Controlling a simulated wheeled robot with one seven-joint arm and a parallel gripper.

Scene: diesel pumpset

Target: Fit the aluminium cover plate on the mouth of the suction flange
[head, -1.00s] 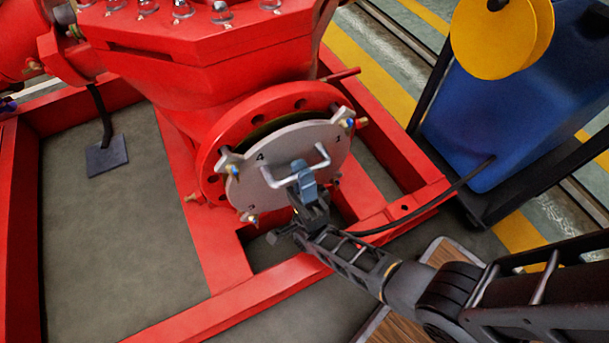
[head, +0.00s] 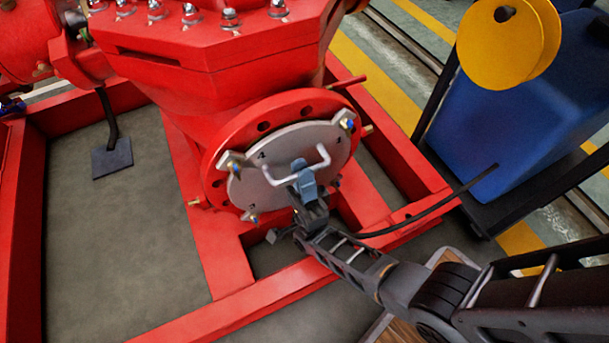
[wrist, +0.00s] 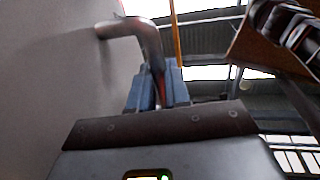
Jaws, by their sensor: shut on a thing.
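The aluminium cover plate (head: 252,188) is a grey disc with a bent bar handle (head: 322,157) and lugs at its edge. It stands upright against the front of the red suction flange (head: 284,114), covering its mouth. Studs with blue and brass-coloured ends show at the lugs. I cannot tell if the plate lies fully flush. My gripper (head: 304,176) is shut on the handle from the front. In the wrist view its blue finger pads (wrist: 154,90) close on the handle bar (wrist: 148,42), with the plate face (wrist: 50,60) at left.
The red base frame (head: 230,322) runs below and around the flange. A blue tank (head: 495,130) with a yellow disc (head: 497,45) stands at right. A black hose (head: 440,208) passes right of my gripper. Grey floor (head: 110,235) is open at left.

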